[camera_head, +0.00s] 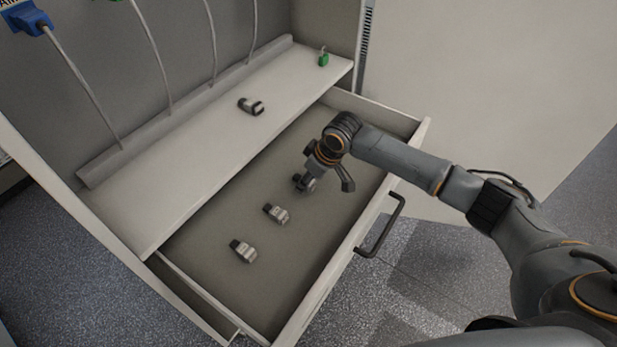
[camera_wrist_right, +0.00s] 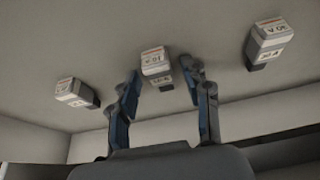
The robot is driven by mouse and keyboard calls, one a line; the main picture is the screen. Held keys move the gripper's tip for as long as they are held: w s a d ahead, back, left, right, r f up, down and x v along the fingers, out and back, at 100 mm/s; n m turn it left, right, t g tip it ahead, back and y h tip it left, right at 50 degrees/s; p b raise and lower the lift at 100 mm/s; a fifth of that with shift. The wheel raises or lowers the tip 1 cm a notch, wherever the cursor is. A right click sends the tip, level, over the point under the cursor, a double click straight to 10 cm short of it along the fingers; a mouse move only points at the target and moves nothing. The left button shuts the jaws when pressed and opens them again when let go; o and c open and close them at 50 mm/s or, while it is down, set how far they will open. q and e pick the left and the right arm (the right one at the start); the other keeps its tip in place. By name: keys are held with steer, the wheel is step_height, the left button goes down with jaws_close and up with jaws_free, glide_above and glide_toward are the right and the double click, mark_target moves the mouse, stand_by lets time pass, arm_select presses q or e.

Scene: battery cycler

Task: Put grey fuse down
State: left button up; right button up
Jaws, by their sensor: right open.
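Three grey fuses with dark ends lie in the open drawer (camera_head: 330,135): a near one (camera_head: 244,251), a middle one (camera_head: 277,213) and one (camera_head: 306,184) beside my right gripper (camera_head: 322,180). In the right wrist view my gripper (camera_wrist_right: 161,70) is open, and a fuse with a pale, red-marked label (camera_wrist_right: 156,62) shows between its fingertips, resting on the drawer floor. I see no firm grip on it. Two more fuses show there, one at left (camera_wrist_right: 74,91) and one at right (camera_wrist_right: 268,36). My left gripper is in neither view.
A dark and grey clip-like part (camera_head: 250,106) lies on the shelf (camera_head: 190,165) above the drawer. A green connector (camera_head: 323,59) sits at the shelf's far end. Cables hang behind. The drawer's front has a black handle (camera_head: 381,228). Bare drawer floor lies around the fuses.

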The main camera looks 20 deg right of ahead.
steer(key=v, duration=1.2)
steer(key=shift+r+p, duration=0.2)
steer(key=shift+p, duration=0.25)
steer(key=shift+d, duration=0.1)
